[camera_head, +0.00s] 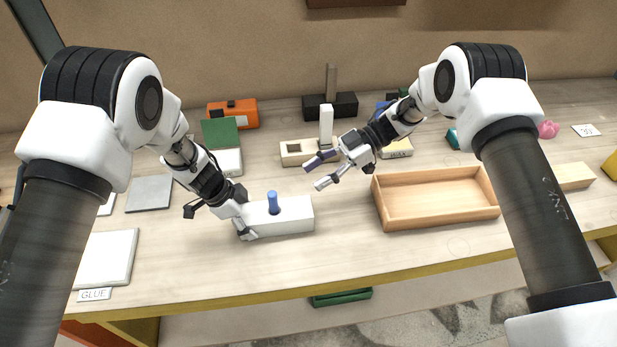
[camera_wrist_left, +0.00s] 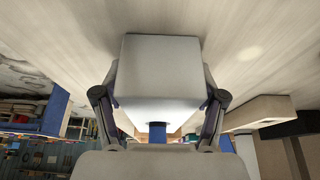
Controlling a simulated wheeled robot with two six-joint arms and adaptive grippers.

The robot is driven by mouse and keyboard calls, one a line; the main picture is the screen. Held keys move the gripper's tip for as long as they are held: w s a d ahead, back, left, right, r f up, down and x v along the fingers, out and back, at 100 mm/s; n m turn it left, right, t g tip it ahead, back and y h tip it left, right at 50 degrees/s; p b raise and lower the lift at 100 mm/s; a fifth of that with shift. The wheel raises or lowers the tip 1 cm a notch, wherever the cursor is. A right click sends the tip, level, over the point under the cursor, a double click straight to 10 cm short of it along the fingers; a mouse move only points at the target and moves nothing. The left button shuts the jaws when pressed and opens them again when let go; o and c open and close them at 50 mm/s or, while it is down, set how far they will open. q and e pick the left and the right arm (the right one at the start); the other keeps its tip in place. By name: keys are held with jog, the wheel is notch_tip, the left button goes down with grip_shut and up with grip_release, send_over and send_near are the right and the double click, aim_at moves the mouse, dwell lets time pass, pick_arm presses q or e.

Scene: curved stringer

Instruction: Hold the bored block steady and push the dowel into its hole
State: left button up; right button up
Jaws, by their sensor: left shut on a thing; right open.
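The white bored block (camera_head: 293,219) lies on the bench in front of my arms. It fills the middle of the left wrist view (camera_wrist_left: 160,65). The blue dowel (camera_head: 272,203) stands upright from the block's top, with part of it still sticking out; how deep it sits is hidden. The dowel also shows in the left wrist view (camera_wrist_left: 157,132). My left gripper (camera_head: 243,217) is shut on the block's left end, a finger on each side. My right gripper (camera_head: 317,173) is open and empty, above and to the right of the dowel, apart from it.
A wooden tray (camera_head: 440,221) stands right of the block. A light wooden piece with a square opening (camera_head: 293,147) and a white upright post (camera_head: 326,125) stand behind. A white pad (camera_head: 106,258) and a GLUE label (camera_head: 95,294) lie at front left. Bench before the block is clear.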

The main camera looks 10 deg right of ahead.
pick_arm(q)
jog(key=o, duration=1.5)
jog(key=shift+v, duration=2.5)
jog(key=v, duration=1.2)
